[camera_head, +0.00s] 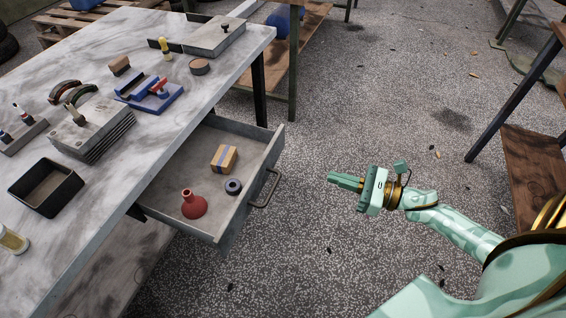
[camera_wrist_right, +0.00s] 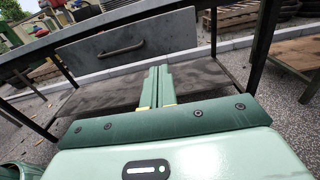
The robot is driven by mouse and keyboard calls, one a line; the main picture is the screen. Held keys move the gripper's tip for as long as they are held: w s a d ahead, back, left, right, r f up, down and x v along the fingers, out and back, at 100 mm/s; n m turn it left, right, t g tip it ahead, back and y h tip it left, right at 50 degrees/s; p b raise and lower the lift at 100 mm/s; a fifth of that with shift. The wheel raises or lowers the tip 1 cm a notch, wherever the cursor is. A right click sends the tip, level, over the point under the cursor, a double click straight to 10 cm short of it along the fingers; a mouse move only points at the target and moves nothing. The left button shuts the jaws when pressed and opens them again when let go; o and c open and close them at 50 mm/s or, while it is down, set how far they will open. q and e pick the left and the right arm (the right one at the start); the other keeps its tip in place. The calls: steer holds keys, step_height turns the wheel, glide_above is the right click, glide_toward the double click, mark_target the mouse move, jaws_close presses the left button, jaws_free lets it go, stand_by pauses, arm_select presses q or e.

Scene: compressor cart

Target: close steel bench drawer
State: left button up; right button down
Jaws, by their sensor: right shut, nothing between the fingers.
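The steel bench (camera_head: 99,206) has a grey marbled top on the left in the head view. Its drawer (camera_head: 259,182) stands pulled out from under the top, with a dark bar handle (camera_head: 267,190) on its front. Inside lie a red funnel-shaped thing (camera_head: 194,206), a dark roll (camera_head: 233,187) and a striped tan block (camera_head: 224,158). My right gripper (camera_head: 330,178) is shut and empty, to the right of the drawer front and apart from it. In the right wrist view, the shut fingers (camera_wrist_right: 157,88) point toward the drawer front (camera_wrist_right: 160,45) and its handle (camera_wrist_right: 121,50). My left gripper is not in view.
On the bench top are a black open box (camera_head: 47,207), a blue vise-like tool (camera_head: 150,94), a grey block stack (camera_head: 92,135) and small tools. Speckled floor (camera_head: 350,110) is clear between drawer and gripper. A wooden rack (camera_head: 529,170) stands at the right.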

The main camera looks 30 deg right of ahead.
mark_target(273, 159)
arm_select(q)
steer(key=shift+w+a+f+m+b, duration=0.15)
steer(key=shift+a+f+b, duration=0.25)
steer(key=shift+b, duration=0.25)
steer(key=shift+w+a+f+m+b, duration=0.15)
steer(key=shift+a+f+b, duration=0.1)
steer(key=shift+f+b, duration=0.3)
arm_select(e)
steer(key=x, duration=1.4)
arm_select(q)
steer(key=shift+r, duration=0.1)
